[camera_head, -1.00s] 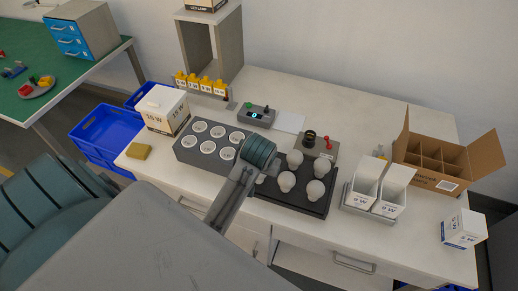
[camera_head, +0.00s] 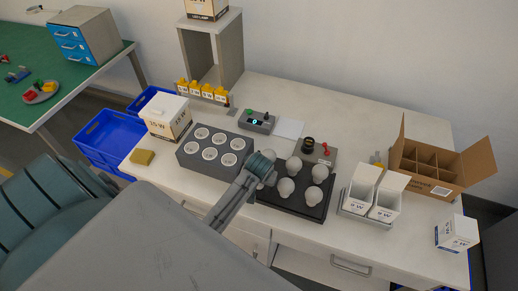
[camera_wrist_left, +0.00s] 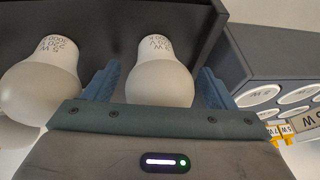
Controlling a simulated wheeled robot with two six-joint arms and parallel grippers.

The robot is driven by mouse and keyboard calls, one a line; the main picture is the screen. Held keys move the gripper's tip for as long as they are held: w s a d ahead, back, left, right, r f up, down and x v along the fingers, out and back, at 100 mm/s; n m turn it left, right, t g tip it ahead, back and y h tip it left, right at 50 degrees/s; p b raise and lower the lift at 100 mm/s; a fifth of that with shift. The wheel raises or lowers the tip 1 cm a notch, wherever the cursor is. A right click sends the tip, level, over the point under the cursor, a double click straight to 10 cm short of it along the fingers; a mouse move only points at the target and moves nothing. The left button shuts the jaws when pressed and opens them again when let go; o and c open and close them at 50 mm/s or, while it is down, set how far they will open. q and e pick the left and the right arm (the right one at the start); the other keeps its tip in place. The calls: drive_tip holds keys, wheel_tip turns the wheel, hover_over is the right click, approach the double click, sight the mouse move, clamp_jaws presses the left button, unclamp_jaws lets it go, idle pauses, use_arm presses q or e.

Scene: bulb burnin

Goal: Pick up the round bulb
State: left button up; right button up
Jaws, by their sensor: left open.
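Another is mostly hidden by my left gripper (camera_head: 268,170), which is at the tray's left side. In the left wrist view, the open gripper (camera_wrist_left: 158,88) has one finger on each side of a white bulb (camera_wrist_left: 160,72) with a printed neck. I cannot tell whether the fingers touch it. A broader, rounder-looking bulb (camera_wrist_left: 42,85) is outside the left finger. Which one is the round bulb is unclear. My right gripper is out of view.
A grey socket block (camera_head: 214,150) stands left of the tray. A tester with a red lever (camera_head: 318,152) is behind it. A rack with two white boxes (camera_head: 362,187) and an open carton (camera_head: 440,165) are to the right.

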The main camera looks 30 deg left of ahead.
use_arm(q)
drive_tip(key=shift+w+f, duration=0.1)
drive_tip(key=shift+f, duration=0.1)
drive_tip(key=c, duration=1.1)
drive_tip(key=shift+o, duration=0.2)
drive_tip(key=shift+r, duration=0.2)
